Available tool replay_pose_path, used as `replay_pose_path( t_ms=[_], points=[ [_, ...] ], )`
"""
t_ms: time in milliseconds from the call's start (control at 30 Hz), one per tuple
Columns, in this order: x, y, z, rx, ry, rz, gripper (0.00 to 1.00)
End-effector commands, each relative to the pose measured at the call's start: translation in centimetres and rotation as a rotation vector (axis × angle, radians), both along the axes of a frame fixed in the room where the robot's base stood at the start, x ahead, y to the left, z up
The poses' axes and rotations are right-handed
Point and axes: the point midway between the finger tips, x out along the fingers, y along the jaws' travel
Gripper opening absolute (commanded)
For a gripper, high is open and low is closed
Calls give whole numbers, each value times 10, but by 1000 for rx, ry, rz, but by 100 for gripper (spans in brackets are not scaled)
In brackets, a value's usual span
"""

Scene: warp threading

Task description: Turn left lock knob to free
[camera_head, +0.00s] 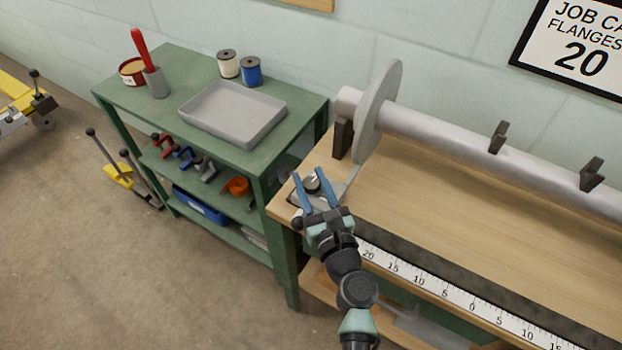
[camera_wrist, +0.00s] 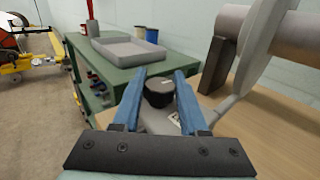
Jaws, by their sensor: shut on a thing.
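The left lock knob (camera_head: 311,184) is a dark round knob with a pale mark on a grey plate at the left end of the wooden bench. In the wrist view the knob (camera_wrist: 158,92) sits between the two blue fingers, with its top in sight. My gripper (camera_head: 309,177) reaches over the bench's front edge and is shut on the knob, one finger on each side; the wrist view also shows my gripper (camera_wrist: 160,76).
A grey flange disc (camera_head: 377,112) on a long roller (camera_head: 440,135) stands just behind my gripper. A ruler strip (camera_head: 450,290) runs along the bench front. A green shelf unit (camera_head: 180,80) with a grey tray (camera_head: 233,112) stands at left. The bench top to the right is clear.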

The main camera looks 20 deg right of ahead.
Motion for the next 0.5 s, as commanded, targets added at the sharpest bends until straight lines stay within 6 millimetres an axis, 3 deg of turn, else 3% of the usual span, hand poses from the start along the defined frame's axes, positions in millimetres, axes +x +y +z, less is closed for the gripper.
replay_pose_path(
  t_ms=[500],
  points=[
    [-1, 0, 0, 0, 0, 146, 0]
  ],
)
